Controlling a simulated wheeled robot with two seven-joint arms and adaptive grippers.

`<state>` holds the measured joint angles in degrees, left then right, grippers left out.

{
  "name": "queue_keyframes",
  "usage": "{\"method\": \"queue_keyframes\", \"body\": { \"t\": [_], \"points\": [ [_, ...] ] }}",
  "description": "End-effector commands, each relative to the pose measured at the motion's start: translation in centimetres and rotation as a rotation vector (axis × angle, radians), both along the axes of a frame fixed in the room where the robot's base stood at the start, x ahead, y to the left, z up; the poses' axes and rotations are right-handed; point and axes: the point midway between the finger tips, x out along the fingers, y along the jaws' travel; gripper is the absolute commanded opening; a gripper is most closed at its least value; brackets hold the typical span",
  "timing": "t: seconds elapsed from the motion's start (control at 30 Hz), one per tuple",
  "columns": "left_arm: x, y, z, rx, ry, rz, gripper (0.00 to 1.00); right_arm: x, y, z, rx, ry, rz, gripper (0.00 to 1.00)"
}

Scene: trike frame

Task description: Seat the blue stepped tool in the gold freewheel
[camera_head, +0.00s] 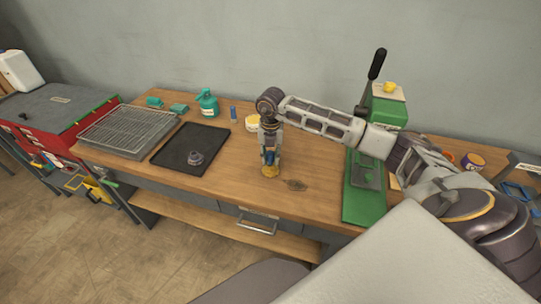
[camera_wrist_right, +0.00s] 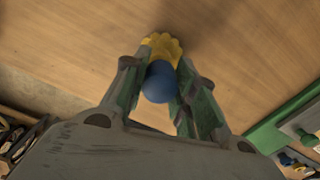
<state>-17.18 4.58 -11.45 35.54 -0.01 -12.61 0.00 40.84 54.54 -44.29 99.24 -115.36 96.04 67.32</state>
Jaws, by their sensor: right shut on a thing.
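My right gripper (camera_head: 269,152) points down over the wooden workbench and is shut on the blue stepped tool (camera_head: 269,158). The gold freewheel (camera_head: 270,171) lies on the bench directly below the tool. In the right wrist view the round blue end of the tool (camera_wrist_right: 158,84) sits between the two fingers of the right gripper (camera_wrist_right: 160,88). The toothed gold freewheel (camera_wrist_right: 163,43) shows just beyond it, partly covered by the tool. Whether the tool's lower end is inside the freewheel or only above it, I cannot tell. My left gripper is not in view.
A green press (camera_head: 364,190) with a black lever stands right of the gripper. A black tray (camera_head: 170,156) holding a dark grey part (camera_head: 196,157) lies to the left, beside a wire rack (camera_head: 127,129).

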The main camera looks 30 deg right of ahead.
Motion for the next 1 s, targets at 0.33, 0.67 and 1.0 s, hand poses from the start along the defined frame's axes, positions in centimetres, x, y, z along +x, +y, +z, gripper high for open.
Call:
{"method": "queue_keyframes", "body": {
  "t": [0.33, 0.67, 1.0],
  "points": [
    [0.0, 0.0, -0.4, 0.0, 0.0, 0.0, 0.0, 0.0, 0.0, -0.6, 0.0, 0.0, 0.0, 0.02],
    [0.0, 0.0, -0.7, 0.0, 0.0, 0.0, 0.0, 0.0, 0.0, -1.1, 0.001, -0.001, 0.0, 0.02],
    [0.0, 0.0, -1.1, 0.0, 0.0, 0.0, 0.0, 0.0, 0.0, -1.6, 0.001, -0.001, 0.0, 0.02]
  ]
}}
